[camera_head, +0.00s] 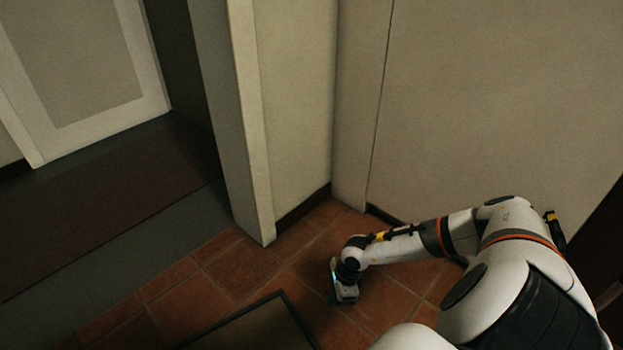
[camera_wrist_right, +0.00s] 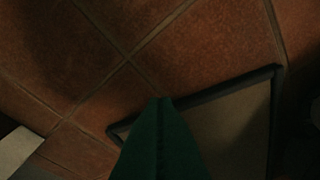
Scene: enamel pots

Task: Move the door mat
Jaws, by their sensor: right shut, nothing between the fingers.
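The door mat (camera_head: 262,328) lies on the tiled floor at the bottom of the head view. It is brown with a raised black border, and its near part is cut off by the picture edge. In the right wrist view its corner and black edge show at the lower right (camera_wrist_right: 232,125). My right gripper (camera_head: 335,290) points down at the floor just right of the mat in the head view. Its green fingers (camera_wrist_right: 160,102) are shut together and overlap the mat's edge in the wrist view; I cannot tell whether they touch it. My left gripper is out of view.
A pale door post (camera_head: 250,130) stands behind the mat, with a wall (camera_head: 480,110) to the right. Beyond the post are a grey floor with a dark brown strip (camera_head: 110,215) and a white door (camera_head: 75,65). Bare terracotta tiles (camera_head: 235,268) lie between post and mat.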

